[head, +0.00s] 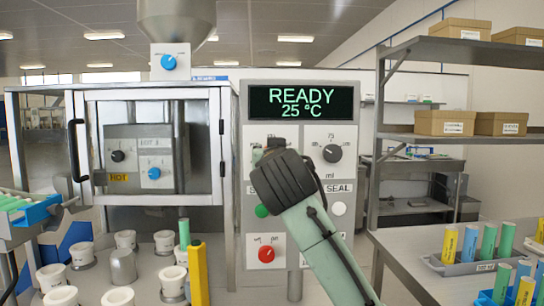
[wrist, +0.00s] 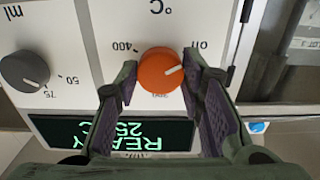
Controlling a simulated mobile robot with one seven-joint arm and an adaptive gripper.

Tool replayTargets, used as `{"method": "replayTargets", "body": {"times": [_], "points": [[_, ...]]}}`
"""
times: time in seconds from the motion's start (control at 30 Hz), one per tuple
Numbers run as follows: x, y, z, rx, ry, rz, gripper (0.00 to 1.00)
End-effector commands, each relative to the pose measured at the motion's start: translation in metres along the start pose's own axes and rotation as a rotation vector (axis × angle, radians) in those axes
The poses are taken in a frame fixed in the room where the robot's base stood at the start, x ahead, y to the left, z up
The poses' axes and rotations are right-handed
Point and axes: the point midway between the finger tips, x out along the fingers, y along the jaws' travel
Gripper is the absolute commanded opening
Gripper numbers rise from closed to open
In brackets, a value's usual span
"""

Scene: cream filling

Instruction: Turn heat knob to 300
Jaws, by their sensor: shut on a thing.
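The heat knob (wrist: 160,70) is round and orange with a white pointer line. It sits on a white panel marked °C in the upside-down wrist view. Its pointer faces right in that view, towards the OFF side; 400 is printed on the other side. In the head view my gripper (head: 262,148) and wrist hide this knob. The display (head: 303,102) above reads READY 25 °C.
A grey ml knob (head: 331,153) is beside my gripper. A green button (head: 262,211), a white SEAL button (head: 338,208) and a red knob (head: 266,254) are below. A glass-doored cabinet (head: 150,145) stands left, with several white cups in front. Shelves (head: 460,138) with boxes stand right.

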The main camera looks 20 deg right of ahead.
Motion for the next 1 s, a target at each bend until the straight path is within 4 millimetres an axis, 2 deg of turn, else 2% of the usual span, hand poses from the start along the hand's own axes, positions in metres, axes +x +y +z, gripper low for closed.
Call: {"method": "replayTargets", "body": {"times": [0.23,0.57,1.0], "points": [[-0.0001,-0.0004,-0.0001,0.0,0.0,-0.001,0.08],[0.0002,-0.0014,0.0005,0.051,0.001,-0.003,0.08],[0.0006,-0.0033,0.0019,0.388,-0.003,-0.007,0.08]]}}
